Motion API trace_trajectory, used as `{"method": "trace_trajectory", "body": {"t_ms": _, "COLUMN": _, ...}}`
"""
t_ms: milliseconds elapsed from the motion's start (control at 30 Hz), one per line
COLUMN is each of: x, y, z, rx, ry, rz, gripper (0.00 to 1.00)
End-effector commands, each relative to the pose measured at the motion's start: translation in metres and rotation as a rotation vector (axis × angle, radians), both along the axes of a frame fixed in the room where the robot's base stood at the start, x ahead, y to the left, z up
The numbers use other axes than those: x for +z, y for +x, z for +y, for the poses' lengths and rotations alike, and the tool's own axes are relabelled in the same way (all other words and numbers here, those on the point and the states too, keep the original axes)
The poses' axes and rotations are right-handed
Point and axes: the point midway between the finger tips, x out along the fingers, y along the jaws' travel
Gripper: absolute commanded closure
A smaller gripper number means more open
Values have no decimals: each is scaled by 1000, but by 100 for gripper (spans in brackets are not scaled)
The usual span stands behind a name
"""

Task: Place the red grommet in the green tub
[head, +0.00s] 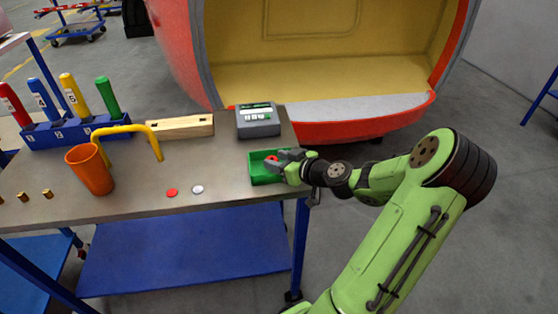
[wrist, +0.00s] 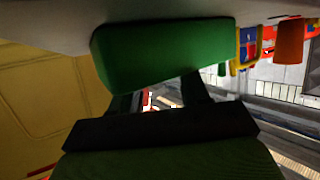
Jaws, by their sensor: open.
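The green tub (head: 259,177) sits at the right front corner of the metal table; its green side fills the upper middle of the wrist view (wrist: 150,58). My gripper (head: 281,157) is at the tub's right side, with its fingertips over the opening. The fingers are apart in the wrist view (wrist: 158,98). A small red piece (head: 271,158), likely the red grommet, shows at the fingertips within the tub's outline; I cannot tell whether it touches the tub floor or a finger. A flat red disc (head: 172,192) lies on the table left of the tub.
A pale disc (head: 197,189) lies beside the red disc. An orange cup (head: 91,170), a yellow bent handle (head: 150,132), a wooden block (head: 180,127) and a grey device (head: 257,120) stand on the table. A blue rack (head: 75,132) holds coloured cylinders. The nosecone (head: 365,128) stands behind.

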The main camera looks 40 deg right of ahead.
Motion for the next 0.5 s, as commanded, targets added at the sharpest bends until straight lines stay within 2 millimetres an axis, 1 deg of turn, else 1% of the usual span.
{"method": "trace_trajectory", "body": {"t_ms": 33, "x": 5, "y": -1, "z": 0, "rx": 0, "ry": 2, "rz": 1, "gripper": 54}}
{"method": "trace_trajectory", "body": {"t_ms": 67, "x": 6, "y": -7, "z": -1, "rx": -4, "ry": 1, "rz": 3, "gripper": 54}}
{"method": "trace_trajectory", "body": {"t_ms": 167, "x": 15, "y": -31, "z": -1, "rx": -8, "ry": 0, "rz": 3, "gripper": 54}}
{"method": "trace_trajectory", "body": {"t_ms": 300, "x": 29, "y": -69, "z": -2, "rx": -9, "ry": 1, "rz": 3, "gripper": 54}}
{"method": "trace_trajectory", "body": {"t_ms": 400, "x": 37, "y": -91, "z": -1, "rx": -8, "ry": 0, "rz": 1, "gripper": 54}}
{"method": "trace_trajectory", "body": {"t_ms": 500, "x": 42, "y": -105, "z": -1, "rx": -4, "ry": 1, "rz": 1, "gripper": 54}}
